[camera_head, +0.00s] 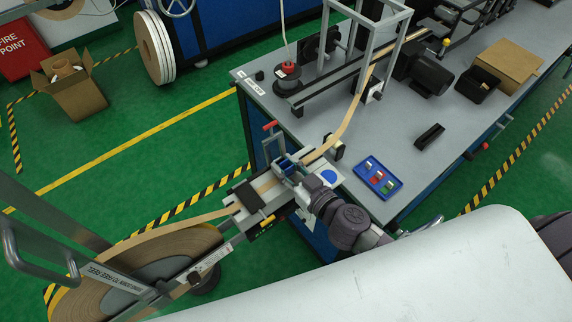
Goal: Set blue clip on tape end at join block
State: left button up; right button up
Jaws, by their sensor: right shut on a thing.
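My right gripper (296,176) reaches over the join block (258,194) at the near corner of the bench. It is shut on a small blue piece (286,163), which looks like the blue clip and is partly hidden by the fingers. A tan tape (350,118) curves down from the machine to the block beside the gripper. Another tape (215,216) runs from the large reel (150,255) into the block's other side. The fingers hide where the tape ends lie, so I cannot tell whether the clip touches tape. My left gripper is out of view.
A blue tray (377,178) with several small coloured pieces lies on the grey bench (400,130), right of my gripper. A black holder (430,136) and a motor (424,74) stand farther back. A red-handled lever (270,126) rises by the block.

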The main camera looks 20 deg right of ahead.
jog(key=o, duration=1.1)
jog(key=shift+c, duration=0.2)
jog(key=shift+s+d, duration=0.1)
jog(key=v, duration=1.1)
jog(key=shift+s, duration=0.4)
jog(key=shift+r, duration=0.1)
